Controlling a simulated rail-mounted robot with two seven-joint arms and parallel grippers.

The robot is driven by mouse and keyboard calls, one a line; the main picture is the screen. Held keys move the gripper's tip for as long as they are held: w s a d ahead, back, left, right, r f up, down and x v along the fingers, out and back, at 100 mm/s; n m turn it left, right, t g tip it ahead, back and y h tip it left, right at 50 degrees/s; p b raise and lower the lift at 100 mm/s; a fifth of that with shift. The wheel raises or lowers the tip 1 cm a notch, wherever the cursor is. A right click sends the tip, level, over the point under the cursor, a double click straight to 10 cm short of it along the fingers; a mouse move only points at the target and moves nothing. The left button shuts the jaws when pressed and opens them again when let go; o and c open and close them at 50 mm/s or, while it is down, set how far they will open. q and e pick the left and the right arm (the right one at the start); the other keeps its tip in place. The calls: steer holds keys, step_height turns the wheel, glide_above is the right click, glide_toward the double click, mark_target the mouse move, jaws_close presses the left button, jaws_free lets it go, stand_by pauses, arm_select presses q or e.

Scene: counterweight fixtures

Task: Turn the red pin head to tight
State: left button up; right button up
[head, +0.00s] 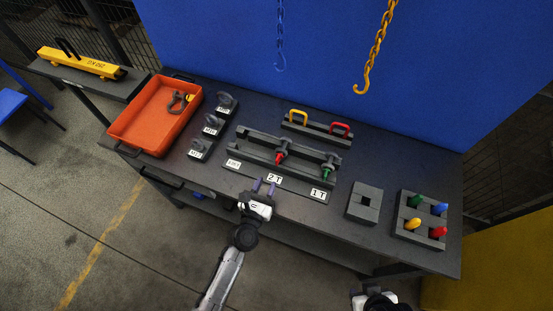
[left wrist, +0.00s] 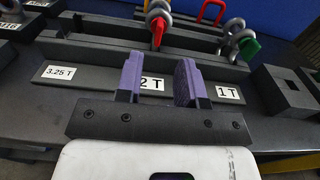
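The red pin head (head: 279,159) is on a shackle in the grey fixture (head: 247,147), behind the "2 T" label (head: 274,178). In the left wrist view the red pin head (left wrist: 158,33) hangs below a grey shackle, beyond my fingers. A green pin head (head: 327,174) is on another shackle to its right, behind the "1 T" label (head: 319,195). My left gripper (head: 263,186) is open and empty in front of the red pin head, apart from it; its purple fingers show in the wrist view (left wrist: 160,80). My right gripper (head: 373,298) shows only partly at the bottom edge.
An orange tray (head: 127,132) with a shackle is at left, near several labelled shackle stands (head: 212,126). Yellow and red handles stand on a block (head: 317,128) behind the fixture. A holed block (head: 356,212) and a coloured peg block (head: 410,237) are right. Chains hang behind.

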mark_target(276, 162)
arm_select(q)
steer(key=x, duration=0.9)
steer(key=shift+w+d, duration=0.15)
steer(key=shift+w, duration=0.05)
steer(key=shift+c, duration=0.3)
jaws_close()
